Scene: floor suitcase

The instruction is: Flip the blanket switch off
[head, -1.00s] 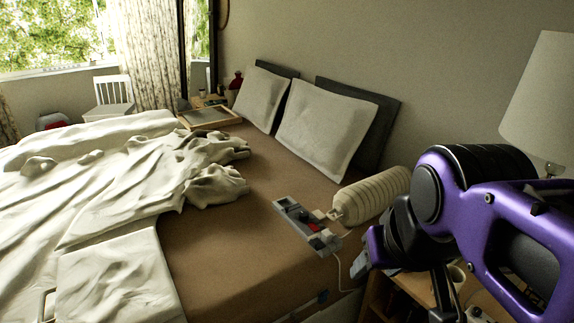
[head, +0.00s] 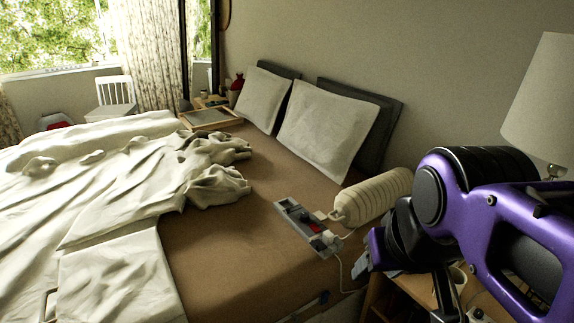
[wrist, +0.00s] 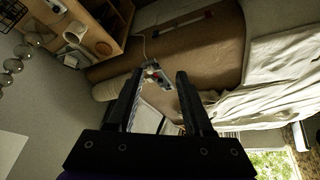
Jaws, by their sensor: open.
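The blanket switch, a grey control box (head: 310,230) with a red part on it, lies on the brown mattress near its right edge, with a pale cord running off it. In the wrist view the box (wrist: 153,75) shows between and beyond my fingers, partly hidden by the left one. My gripper (wrist: 161,74) is open with nothing between the jaws; I cannot tell whether it touches the box. In the head view my purple and black arm is to the right of the box, and the fingers cannot be made out. The white blanket (head: 110,190) lies rumpled at left.
A beige ribbed bolster (head: 372,198) lies right behind the box. White pillows (head: 328,130) lean along the wall. A wooden nightstand (head: 385,298) and a lamp (head: 545,95) stand at right, near my arm. The mattress left of the box is bare.

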